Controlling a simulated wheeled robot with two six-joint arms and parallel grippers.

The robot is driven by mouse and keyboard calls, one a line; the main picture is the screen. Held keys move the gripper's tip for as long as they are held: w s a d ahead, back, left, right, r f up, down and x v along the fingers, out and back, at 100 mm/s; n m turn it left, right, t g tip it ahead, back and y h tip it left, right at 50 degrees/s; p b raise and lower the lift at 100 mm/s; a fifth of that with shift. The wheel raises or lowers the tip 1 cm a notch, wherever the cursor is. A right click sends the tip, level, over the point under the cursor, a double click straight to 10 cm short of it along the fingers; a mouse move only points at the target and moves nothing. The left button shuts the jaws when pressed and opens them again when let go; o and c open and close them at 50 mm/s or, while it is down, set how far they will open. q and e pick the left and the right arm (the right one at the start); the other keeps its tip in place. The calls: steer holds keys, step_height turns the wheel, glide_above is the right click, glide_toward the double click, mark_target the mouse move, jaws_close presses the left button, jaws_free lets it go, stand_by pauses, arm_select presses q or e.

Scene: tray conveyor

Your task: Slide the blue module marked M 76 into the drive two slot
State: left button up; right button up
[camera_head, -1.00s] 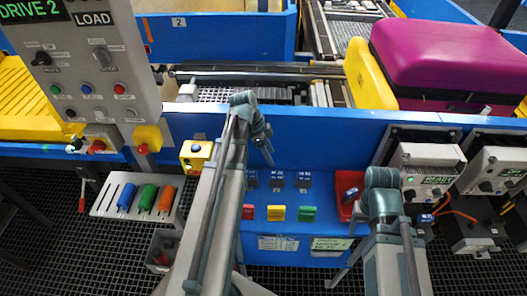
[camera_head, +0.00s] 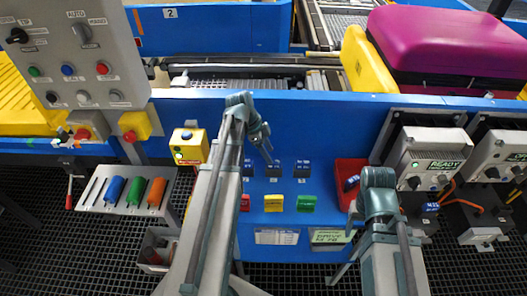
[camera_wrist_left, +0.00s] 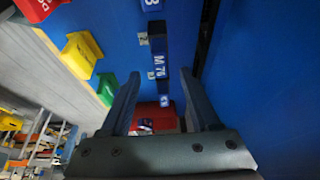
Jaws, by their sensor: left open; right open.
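The blue module marked M 76 (camera_wrist_left: 158,65) is the middle of three dark blue modules in a row on the blue panel in the wrist view. In the head view the middle module (camera_head: 275,168) is too small to read. My left gripper (camera_wrist_left: 160,75) is open, with its fingers apart and nothing between them. In the head view it (camera_head: 266,157) is in front of the row, near the middle module. My right arm stands by the red bin; its gripper is hidden. Two drive units are at right, the nearer with a lit READY display (camera_head: 437,165). I cannot tell which slot is drive two.
A red bin (camera_head: 343,199) holds a blue-marked piece. Yellow (camera_head: 275,203) and green (camera_head: 306,203) tabs sit below the modules. A grey rack (camera_head: 100,207) with blue, green and orange handles stands at left. A control panel (camera_head: 75,60) rises at upper left.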

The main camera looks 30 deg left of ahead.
arm_select(q)
steer(key=shift+b+x, duration=2.1)
steer(key=shift+x, duration=0.75)
arm_select(e)
steer(key=shift+f, duration=2.65)
arm_select(q)
steer(key=shift+c, duration=0.3)
jaws_close()
steer(key=shift+r, duration=0.15)
arm_select(e)
steer(key=shift+r, duration=0.2)
arm_select(q)
steer(key=shift+r+p, duration=2.45)
steer(key=shift+p, duration=0.2)
arm_select(e)
steer(key=shift+r, duration=2.45)
arm_select(q)
steer(key=shift+r, duration=0.1)
arm_select(e)
steer(key=shift+r, duration=0.1)
arm_select(q)
step_height(320, 180, up, 4)
steer(key=p, duration=0.4)
arm_select(e)
step_height(320, 180, up, 4)
steer(key=shift+f, duration=0.1)
